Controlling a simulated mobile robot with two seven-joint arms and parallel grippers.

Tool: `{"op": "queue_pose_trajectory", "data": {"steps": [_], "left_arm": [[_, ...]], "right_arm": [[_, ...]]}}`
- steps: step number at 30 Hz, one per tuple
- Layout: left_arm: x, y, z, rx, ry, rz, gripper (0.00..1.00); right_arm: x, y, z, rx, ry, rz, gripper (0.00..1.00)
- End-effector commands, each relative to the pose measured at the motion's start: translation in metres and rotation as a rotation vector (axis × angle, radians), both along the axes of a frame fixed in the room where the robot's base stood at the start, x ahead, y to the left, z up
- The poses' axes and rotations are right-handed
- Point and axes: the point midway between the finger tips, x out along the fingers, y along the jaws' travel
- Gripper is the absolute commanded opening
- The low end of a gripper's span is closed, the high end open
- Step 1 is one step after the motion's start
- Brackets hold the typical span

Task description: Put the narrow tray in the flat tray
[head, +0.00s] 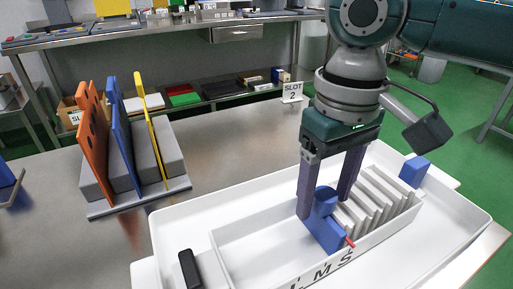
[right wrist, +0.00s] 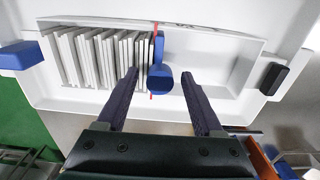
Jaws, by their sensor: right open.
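The narrow tray (head: 225,250) is a long white box with lettering on its near side. It lies inside the larger white flat tray (head: 160,235). White upright packets (head: 375,200) fill its right part, with a blue divider (head: 325,230) with a rounded knob beside them. My right gripper (head: 325,205) points down over the narrow tray, its fingers open on both sides of the blue knob. In the right wrist view the gripper (right wrist: 160,74) has the knob (right wrist: 160,83) between its fingers, with gaps on both sides. My left gripper is out of view.
A blue block (head: 415,171) sits at the flat tray's right end and a black block (head: 190,269) at its left. A rack (head: 140,197) with orange, blue and yellow panels stands to the left. A slot 2 sign (head: 292,91) stands behind. Bare table lies between.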

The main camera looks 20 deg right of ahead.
Motion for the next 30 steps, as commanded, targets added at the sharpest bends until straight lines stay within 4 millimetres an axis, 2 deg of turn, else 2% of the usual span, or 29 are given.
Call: {"op": "queue_pose_trajectory", "data": {"steps": [1, 3, 9, 14, 26, 30], "left_arm": [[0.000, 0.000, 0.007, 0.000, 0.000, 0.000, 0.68], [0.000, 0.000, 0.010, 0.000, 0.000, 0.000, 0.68], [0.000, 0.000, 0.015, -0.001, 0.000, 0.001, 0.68], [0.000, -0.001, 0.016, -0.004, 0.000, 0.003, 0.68], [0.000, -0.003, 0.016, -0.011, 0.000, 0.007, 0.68], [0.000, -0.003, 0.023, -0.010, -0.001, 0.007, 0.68]], "right_arm": [[0.001, 0.000, 0.016, 0.000, -0.003, 0.001, 0.69], [0.001, 0.000, 0.030, 0.001, -0.004, 0.001, 0.69], [0.000, 0.000, 0.058, 0.000, -0.001, 0.000, 0.69], [0.000, 0.000, 0.065, 0.001, 0.001, 0.000, 0.69], [0.000, 0.000, 0.065, 0.000, 0.001, 0.000, 0.69], [-0.005, 0.010, 0.065, 0.016, -0.005, 0.036, 0.69]]}}
